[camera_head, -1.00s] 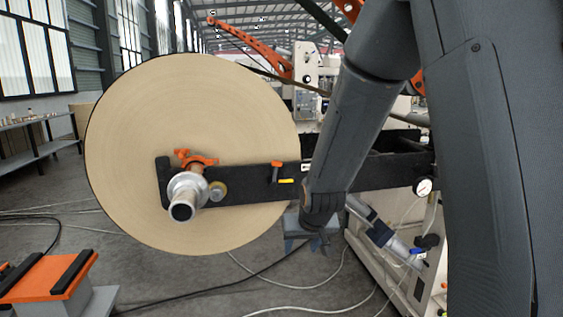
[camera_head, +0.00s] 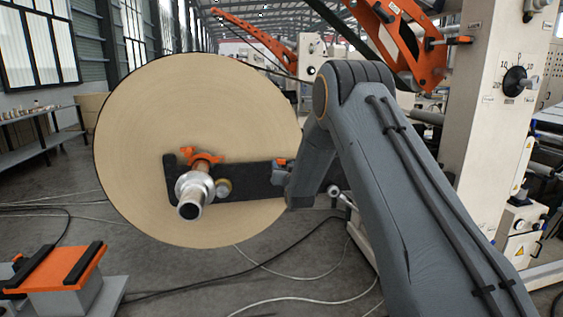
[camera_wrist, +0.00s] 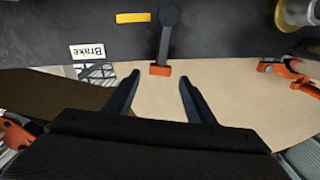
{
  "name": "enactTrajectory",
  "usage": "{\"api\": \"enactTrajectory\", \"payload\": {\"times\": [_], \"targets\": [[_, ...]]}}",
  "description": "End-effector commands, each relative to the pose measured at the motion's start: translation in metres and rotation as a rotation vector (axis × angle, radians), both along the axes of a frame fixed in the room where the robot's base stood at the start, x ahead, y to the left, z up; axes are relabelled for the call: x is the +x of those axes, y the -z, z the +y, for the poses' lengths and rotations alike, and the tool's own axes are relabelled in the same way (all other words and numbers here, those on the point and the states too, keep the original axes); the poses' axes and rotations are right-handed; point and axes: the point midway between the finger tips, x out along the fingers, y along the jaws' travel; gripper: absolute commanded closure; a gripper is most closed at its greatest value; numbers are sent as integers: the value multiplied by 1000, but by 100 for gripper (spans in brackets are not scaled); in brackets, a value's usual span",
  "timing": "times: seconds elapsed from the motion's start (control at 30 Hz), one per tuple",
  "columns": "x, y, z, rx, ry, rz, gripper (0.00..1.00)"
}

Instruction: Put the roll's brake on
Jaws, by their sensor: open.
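The brake lever (camera_wrist: 165,42) is a short dark handle with an orange tip, on the black roll arm (camera_wrist: 60,25) beside a white "Brake" label (camera_wrist: 87,52). In the wrist view its orange end lies between my two fingertips or just beyond them; I cannot tell the depth. My gripper (camera_wrist: 159,78) is open, one dark finger to each side of the lever's line.
The silver shaft end (camera_head: 190,200) and an orange clamp (camera_head: 205,158) stick out left of my gripper. A yellow mark (camera_wrist: 133,17) is near the lever. An orange-topped stand (camera_head: 55,275) is at lower left. Cables lie on the floor; a machine column (camera_head: 490,100) stands right.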

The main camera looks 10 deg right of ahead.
Motion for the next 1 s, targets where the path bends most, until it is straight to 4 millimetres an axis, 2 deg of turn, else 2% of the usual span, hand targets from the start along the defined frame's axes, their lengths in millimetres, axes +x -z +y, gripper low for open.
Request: {"api": "enactTrajectory", "payload": {"times": [0.1,0.3,0.7,1.0], "targets": [[17,0,0,0,0,1,50],[36,0,0,0,1,1,50],[42,0,-1,0,1,2,50],[42,0,-1,0,1,2,100]]}}
